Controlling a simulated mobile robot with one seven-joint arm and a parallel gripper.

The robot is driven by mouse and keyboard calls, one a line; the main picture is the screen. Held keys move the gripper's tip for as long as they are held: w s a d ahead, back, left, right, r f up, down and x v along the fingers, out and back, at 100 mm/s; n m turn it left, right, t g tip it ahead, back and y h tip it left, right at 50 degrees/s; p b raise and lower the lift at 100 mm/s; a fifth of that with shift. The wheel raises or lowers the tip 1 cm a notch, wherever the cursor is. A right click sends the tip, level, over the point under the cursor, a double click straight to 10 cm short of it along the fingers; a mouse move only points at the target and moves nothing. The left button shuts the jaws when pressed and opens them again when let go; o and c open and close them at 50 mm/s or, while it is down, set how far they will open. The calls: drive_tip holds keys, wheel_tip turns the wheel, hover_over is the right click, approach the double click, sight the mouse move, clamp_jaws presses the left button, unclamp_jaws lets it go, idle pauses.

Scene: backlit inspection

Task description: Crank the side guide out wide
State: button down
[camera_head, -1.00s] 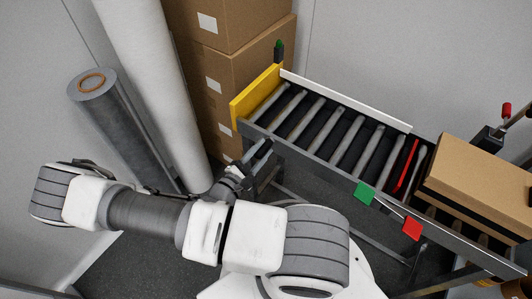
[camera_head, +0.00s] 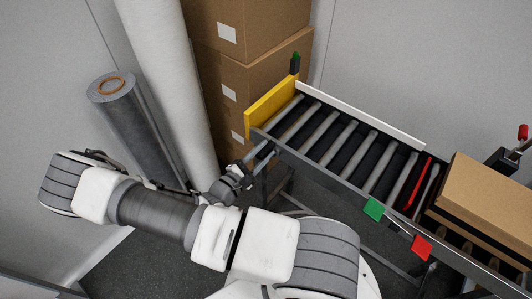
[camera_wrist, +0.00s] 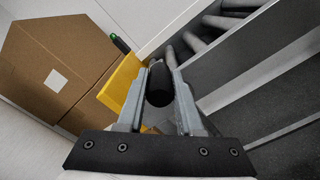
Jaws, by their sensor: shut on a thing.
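The side guide (camera_head: 360,115) appears to be the thin white bar along the far edge of the roller conveyor. My gripper (camera_head: 262,153) is at the conveyor's near left corner, just below the yellow end plate (camera_head: 272,104). In the wrist view my gripper (camera_wrist: 158,98) has its two fingers on either side of a black cylindrical knob (camera_wrist: 159,84), which looks like the crank handle. It is shut on that knob. The crank's arm and shaft are hidden. The yellow plate (camera_wrist: 122,84) lies beyond the left finger.
A cardboard box (camera_head: 485,190) sits on the rollers at right. Green (camera_head: 373,209) and red (camera_head: 421,248) tags hang on the near rail. Stacked cartons (camera_head: 265,90), a white roll (camera_head: 170,80) and a grey roll (camera_head: 130,120) stand left and behind.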

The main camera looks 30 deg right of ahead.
drive_tip(key=shift+w+a+f+b, duration=0.2)
drive_tip(key=shift+w+a, duration=0.1)
drive_tip(key=shift+w, duration=0.4)
drive_tip(key=shift+w+a+f+b, duration=0.1)
drive_tip(key=shift+w+a+f, duration=0.15)
drive_tip(key=shift+w, duration=0.4)
drive_tip(key=shift+w+a+f+b, duration=0.25)
drive_tip(key=shift+w+f+b, duration=0.25)
drive_tip(key=shift+w+b, duration=0.1)
drive_tip(key=shift+w+a+f+b, duration=0.2)
drive_tip(key=shift+w+f+b, duration=0.25)
drive_tip(key=shift+w+b, duration=0.15)
drive_tip(key=f+b, duration=0.1)
drive_tip(key=w+f+b, duration=0.1)
drive_tip(key=f, duration=0.1)
drive_tip(key=shift+a+b, duration=0.15)
drive_tip(key=shift+b, duration=0.2)
